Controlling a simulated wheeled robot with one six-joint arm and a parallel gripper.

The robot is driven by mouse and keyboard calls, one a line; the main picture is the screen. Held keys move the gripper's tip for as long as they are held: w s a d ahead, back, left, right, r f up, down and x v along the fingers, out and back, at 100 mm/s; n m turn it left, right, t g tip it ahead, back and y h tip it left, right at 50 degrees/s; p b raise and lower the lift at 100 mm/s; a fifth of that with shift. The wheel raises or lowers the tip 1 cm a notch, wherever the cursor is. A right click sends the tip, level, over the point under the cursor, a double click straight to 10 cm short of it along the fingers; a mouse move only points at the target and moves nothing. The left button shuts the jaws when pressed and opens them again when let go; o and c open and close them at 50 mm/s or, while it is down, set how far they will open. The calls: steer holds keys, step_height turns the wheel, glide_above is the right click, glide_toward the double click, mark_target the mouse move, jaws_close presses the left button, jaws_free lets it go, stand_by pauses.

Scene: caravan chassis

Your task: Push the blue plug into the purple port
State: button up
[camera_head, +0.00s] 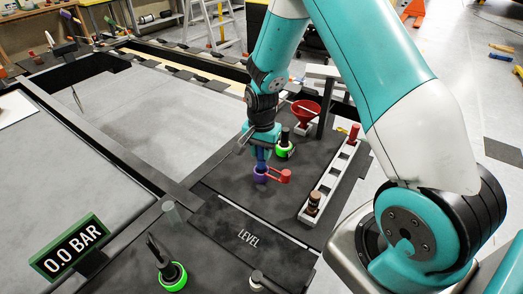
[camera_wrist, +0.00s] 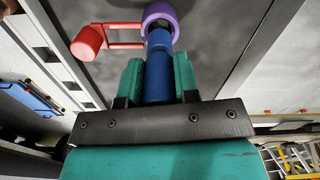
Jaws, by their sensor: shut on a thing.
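The blue plug (camera_wrist: 158,78) is held between the two teal fingers of my gripper (camera_wrist: 160,80). In the head view my gripper (camera_head: 261,150) points down over the dark panel, with a bit of the blue plug (camera_head: 262,166) showing below it. The plug's far end meets the purple port (camera_wrist: 160,14), a round ring that also shows in the head view (camera_head: 260,175). Whether the plug's tip is inside the ring or only against it, I cannot tell. A red lever (camera_head: 280,176) sticks out from the port's side.
A white rack (camera_head: 330,180) with red and brown pieces stands right of the port. A red funnel (camera_head: 306,113) and a green-ringed fitting (camera_head: 284,150) are behind. A 0.0 BAR display (camera_head: 68,248) and another green-ringed fitting (camera_head: 171,277) are in front.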

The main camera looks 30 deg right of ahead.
mark_target(262, 160)
steer(key=shift+f+b, duration=1.05)
steer(key=shift+f, duration=0.7)
steer(key=shift+r, duration=0.2)
steer(key=shift+r+p, duration=1.15)
steer(key=shift+r, duration=0.15)
stand_by(1.2)
steer(key=shift+f+b, duration=1)
steer(key=shift+f, duration=0.8)
steer(key=o, duration=1)
step_height(262, 160, up, 17)
steer(key=shift+r+b, duration=0.2)
steer(key=shift+b, duration=0.3)
